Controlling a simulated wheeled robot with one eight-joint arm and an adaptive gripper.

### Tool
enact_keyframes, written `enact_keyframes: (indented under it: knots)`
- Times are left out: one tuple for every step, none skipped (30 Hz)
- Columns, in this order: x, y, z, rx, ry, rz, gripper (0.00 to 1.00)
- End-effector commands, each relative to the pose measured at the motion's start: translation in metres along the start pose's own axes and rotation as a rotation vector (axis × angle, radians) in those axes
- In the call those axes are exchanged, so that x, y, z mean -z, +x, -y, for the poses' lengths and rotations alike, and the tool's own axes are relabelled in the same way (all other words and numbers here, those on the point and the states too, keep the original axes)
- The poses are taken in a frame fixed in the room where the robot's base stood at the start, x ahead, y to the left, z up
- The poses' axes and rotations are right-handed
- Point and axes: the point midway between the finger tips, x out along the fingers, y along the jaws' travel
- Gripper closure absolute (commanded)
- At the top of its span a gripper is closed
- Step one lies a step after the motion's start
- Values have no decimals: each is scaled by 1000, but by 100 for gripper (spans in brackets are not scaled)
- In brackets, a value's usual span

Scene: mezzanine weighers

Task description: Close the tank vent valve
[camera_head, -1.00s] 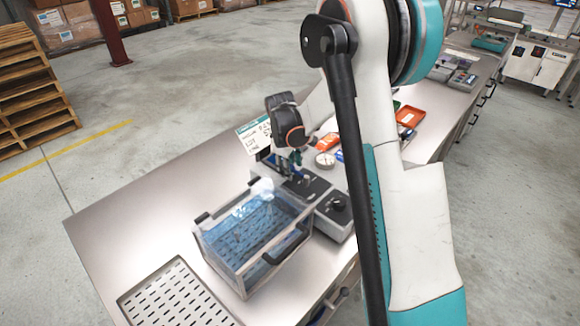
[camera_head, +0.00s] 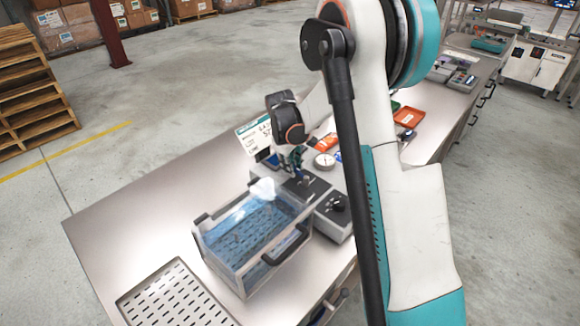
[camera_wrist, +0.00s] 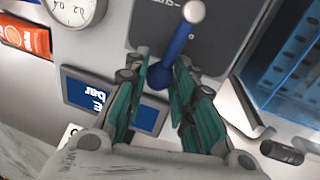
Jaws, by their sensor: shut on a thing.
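The valve's blue lever (camera_wrist: 178,45), with a pale round knob at its far end, rises from a dark plate on the panel in the wrist view. My gripper (camera_wrist: 163,62) has its teal fingers on either side of the lever near its lower end and is shut on it. In the head view my gripper (camera_head: 294,160) is low over the grey unit behind the tank; the lever is too small there to make out clearly. The clear tank (camera_head: 219,250) with blue inside and a black front handle stands on the bench.
A round gauge (camera_wrist: 75,8) and a blue display (camera_wrist: 82,92) lie close to my gripper. A black knob box (camera_head: 333,228) stands right of the tank. A slotted tray (camera_head: 135,299) lies at the front left. An orange tray (camera_head: 410,116) is farther back.

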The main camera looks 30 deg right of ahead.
Motion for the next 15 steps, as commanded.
enact_keyframes:
  knots:
    - [0, 1, -3, -1, 33, 7, 100]
    - [-1, 2, -5, -1, 57, 11, 100]
    - [-1, 2, -7, 0, 91, 18, 100]
    - [-2, 2, -8, 0, 118, 23, 100]
    - [-2, 3, -10, 0, 145, 29, 100]
    - [-3, 3, -13, 0, 182, 36, 100]
    - [-4, 4, -14, 0, 210, 41, 100]
    - [-4, 4, -16, 0, 237, 46, 100]
    - [-5, 4, -19, -1, 275, 54, 100]
    - [-6, 5, -20, -1, 303, 60, 100]
    - [-7, 5, -22, -1, 331, 65, 100]
    - [-8, 5, -24, -1, 368, 73, 100]
    - [-9, 6, -26, -1, 396, 78, 100]
    - [-10, 6, -28, -1, 425, 83, 100]
    - [-12, 6, -30, -1, 462, 90, 100]
